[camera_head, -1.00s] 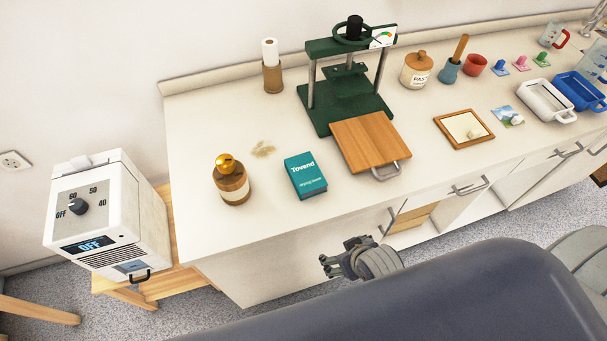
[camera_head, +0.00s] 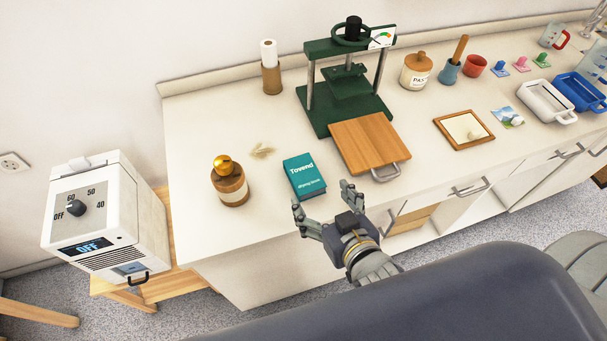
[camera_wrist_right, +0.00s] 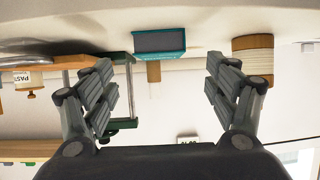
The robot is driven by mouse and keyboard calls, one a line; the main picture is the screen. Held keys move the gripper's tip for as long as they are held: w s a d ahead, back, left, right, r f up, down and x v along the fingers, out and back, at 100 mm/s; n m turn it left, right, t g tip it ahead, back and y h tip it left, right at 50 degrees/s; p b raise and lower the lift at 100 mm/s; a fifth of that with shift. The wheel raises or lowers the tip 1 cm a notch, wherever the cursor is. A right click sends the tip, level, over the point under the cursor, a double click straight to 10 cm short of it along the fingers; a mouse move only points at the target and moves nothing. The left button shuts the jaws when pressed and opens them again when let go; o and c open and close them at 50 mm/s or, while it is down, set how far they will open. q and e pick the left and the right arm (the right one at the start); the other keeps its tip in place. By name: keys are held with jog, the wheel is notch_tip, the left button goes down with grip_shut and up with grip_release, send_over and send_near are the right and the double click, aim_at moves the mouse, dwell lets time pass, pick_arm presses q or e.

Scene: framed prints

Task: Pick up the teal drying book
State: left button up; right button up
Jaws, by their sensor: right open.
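The teal drying book (camera_head: 304,175) lies flat on the white counter, left of the wooden board, with its cover lettering facing up. My right gripper (camera_head: 322,208) is open and empty at the counter's front edge, just in front of the book and apart from it. In the right wrist view, which looks upside down, the book (camera_wrist_right: 159,42) shows beyond and between the spread fingers (camera_wrist_right: 160,85). My left gripper is not in view.
A wooden board (camera_head: 369,144) with a metal handle sits right of the book, before the green press (camera_head: 345,100). A brown bottle with a gold top (camera_head: 230,184) stands to the left. A white heater-like box (camera_head: 108,215) is at far left. Bare counter lies around the book.

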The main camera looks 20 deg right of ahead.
aim_at(302, 169)
jog(key=shift+a+r, duration=0.15)
jog(key=shift+r, duration=0.05)
jog(key=shift+w, duration=0.35)
jog(key=x, duration=0.4)
jog(key=shift+w+a+f+p, duration=0.1)
jog(key=shift+w+p, duration=0.15)
jog(key=shift+p, duration=0.15)
jog(key=shift+w+f, duration=0.1)
jog(key=shift+w, duration=0.55)
jog(key=p+x, duration=0.1)
jog(key=x, duration=0.3)
jog(key=shift+w, duration=0.15)
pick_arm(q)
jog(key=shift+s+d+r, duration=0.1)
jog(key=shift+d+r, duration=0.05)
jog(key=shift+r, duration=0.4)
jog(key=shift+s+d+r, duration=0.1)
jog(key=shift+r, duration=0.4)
pick_arm(e)
jog(key=c, duration=1.3)
